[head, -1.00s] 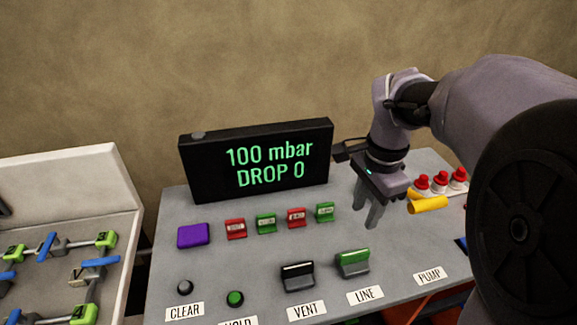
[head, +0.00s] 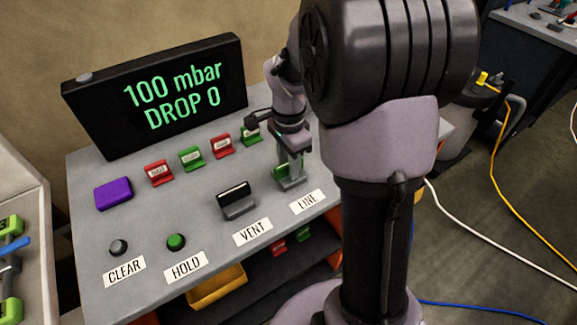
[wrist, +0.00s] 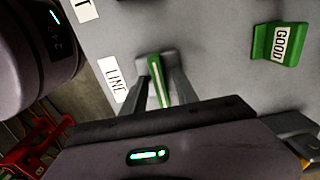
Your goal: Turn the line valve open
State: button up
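The green LINE valve handle (head: 281,172) stands on the grey console, just behind its LINE label (head: 306,202). My gripper (head: 290,170) points down over this handle and hides part of it. In the wrist view the handle (wrist: 158,84) shows as a narrow green bar between the two fingers of my gripper (wrist: 157,90). One finger is on each side of it, and they look spread. Whether they touch the handle is not clear. The LINE label (wrist: 114,80) lies to the left there. The display (head: 155,95) reads 100 mbar, DROP 0.
The black VENT handle (head: 236,199) stands close on the left. A row of red and green tags (head: 191,158) lies behind, with a purple block (head: 113,193) at the left. CLEAR (head: 118,247) and HOLD (head: 176,241) buttons are at the front left. Cables cross the floor on the right.

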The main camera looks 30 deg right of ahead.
grip_shut()
jog(key=shift+r+n+p, duration=0.1)
jog(key=shift+n+p, duration=0.2)
jog(key=n+p, duration=0.1)
jog(key=n, duration=0.2)
jog(key=shift+r+p, duration=0.1)
jog(key=shift+p, duration=0.3)
jog(key=n+p, duration=0.3)
jog(key=n, duration=0.2)
jog(key=n+p, duration=0.2)
jog(key=n, duration=0.3)
jog(key=n+p, duration=0.2)
jog(key=n, duration=0.2)
jog(key=shift+n, duration=0.3)
